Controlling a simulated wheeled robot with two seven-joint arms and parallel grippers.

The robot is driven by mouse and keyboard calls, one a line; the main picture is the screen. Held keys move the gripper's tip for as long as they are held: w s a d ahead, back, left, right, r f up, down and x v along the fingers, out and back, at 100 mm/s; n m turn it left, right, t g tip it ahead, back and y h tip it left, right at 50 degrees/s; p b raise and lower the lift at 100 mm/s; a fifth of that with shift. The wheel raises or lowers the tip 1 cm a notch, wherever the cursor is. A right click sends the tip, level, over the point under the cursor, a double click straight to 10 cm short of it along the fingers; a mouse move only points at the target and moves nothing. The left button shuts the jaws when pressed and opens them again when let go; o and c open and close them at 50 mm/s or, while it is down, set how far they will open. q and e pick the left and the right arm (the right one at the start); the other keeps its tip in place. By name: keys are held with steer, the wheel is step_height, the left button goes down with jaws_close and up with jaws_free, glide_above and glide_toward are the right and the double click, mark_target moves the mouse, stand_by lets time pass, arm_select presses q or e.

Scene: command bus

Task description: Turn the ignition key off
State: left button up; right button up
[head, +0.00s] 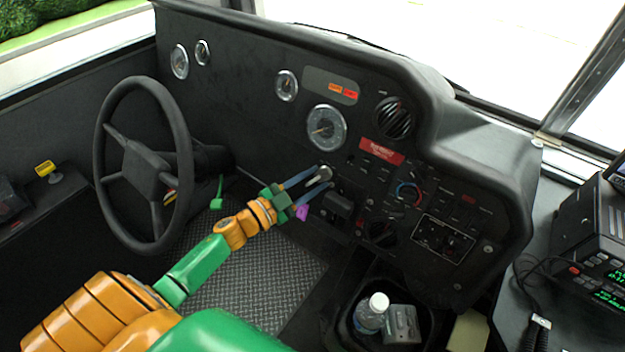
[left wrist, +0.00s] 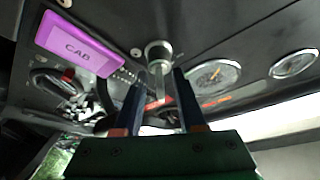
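The ignition key (head: 324,174) sits in the dashboard to the right of the steering column, below the large gauge. In the left wrist view the key (left wrist: 160,69) has a round metallic base and a narrow grip pointing towards me. My left gripper (head: 325,178) reaches the dashboard with its two blue fingers on either side of the key. In the left wrist view the fingers (left wrist: 159,86) are apart, with the key's grip between them and a small gap visible at the sides. My right gripper is not in view.
The steering wheel (head: 145,165) stands left of my arm. Knobs and switches, including a round dial (head: 409,193), crowd the panel on the right. A bin (head: 345,325) holding a bottle (head: 372,312) is below. The ribbed floor (head: 255,285) is clear.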

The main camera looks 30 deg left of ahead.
arm_select(q)
jaws_close()
stand_by(1.3)
